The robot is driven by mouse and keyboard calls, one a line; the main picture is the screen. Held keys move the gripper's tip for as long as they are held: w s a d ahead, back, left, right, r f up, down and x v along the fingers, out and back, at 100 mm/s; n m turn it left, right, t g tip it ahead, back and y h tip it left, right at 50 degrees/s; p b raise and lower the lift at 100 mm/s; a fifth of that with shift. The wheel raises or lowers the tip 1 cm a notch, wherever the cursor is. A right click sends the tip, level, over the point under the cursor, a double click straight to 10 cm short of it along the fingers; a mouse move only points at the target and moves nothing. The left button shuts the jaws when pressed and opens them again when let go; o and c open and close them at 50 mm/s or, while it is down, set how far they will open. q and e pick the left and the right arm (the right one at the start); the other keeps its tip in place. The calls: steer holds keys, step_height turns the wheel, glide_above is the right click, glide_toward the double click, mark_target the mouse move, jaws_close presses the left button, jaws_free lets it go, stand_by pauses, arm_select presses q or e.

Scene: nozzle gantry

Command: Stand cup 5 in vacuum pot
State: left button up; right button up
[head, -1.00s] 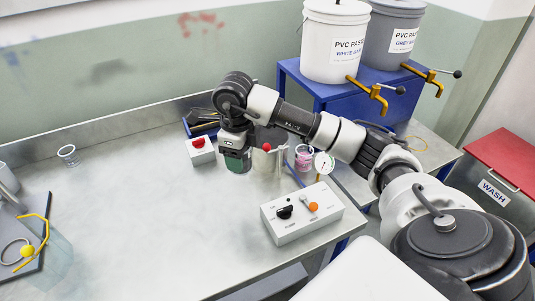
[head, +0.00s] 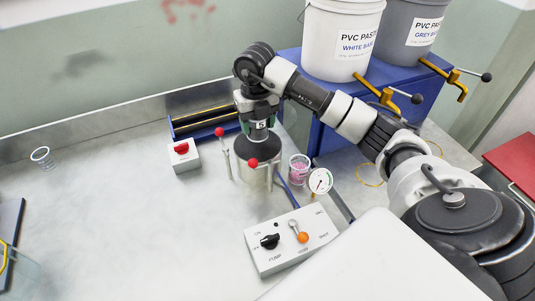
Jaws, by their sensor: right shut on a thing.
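The vacuum pot (head: 254,173) is a grey cylinder with a dark top area and red-knobbed clamps (head: 253,162) around it, standing right of the table's middle. Cup 5 (head: 261,124), with a white "5" label and a dark greenish lower part, is upright over the pot's mouth. I cannot tell whether its bottom is inside the pot or just above it. My right gripper (head: 260,108) points down and is shut on cup 5 near its top. The gripper and cup hide part of the pot's far side. My left gripper is not in view.
A pink-filled cup (head: 299,170) and a pressure gauge (head: 320,181) stand close right of the pot. A pump control box (head: 290,241) is in front. A red-button box (head: 184,156) and a blue rack (head: 198,122) are behind left.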

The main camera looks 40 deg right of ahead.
mark_target(257, 138)
steer(key=shift+d+f, duration=0.1)
steer(key=shift+f, duration=1.15)
steer(key=shift+s+a+f, duration=0.1)
steer(key=shift+a+f, duration=0.1)
steer(key=shift+f, duration=0.4)
steer(key=shift+s+a+f, duration=0.1)
steer(key=shift+a+f, duration=0.1)
steer(key=shift+f, duration=0.4)
step_height(257, 138, down, 3)
steer(key=shift+w+d+r+p, duration=0.1)
steer(key=shift+p, duration=0.3)
steer(key=shift+f, duration=0.65)
step_height(257, 138, down, 3)
steer(key=shift+f+p, duration=0.2)
steer(key=shift+p, duration=0.15)
steer(key=shift+f, duration=0.15)
steer(key=o, duration=1.1)
steer(key=shift+c, duration=0.2)
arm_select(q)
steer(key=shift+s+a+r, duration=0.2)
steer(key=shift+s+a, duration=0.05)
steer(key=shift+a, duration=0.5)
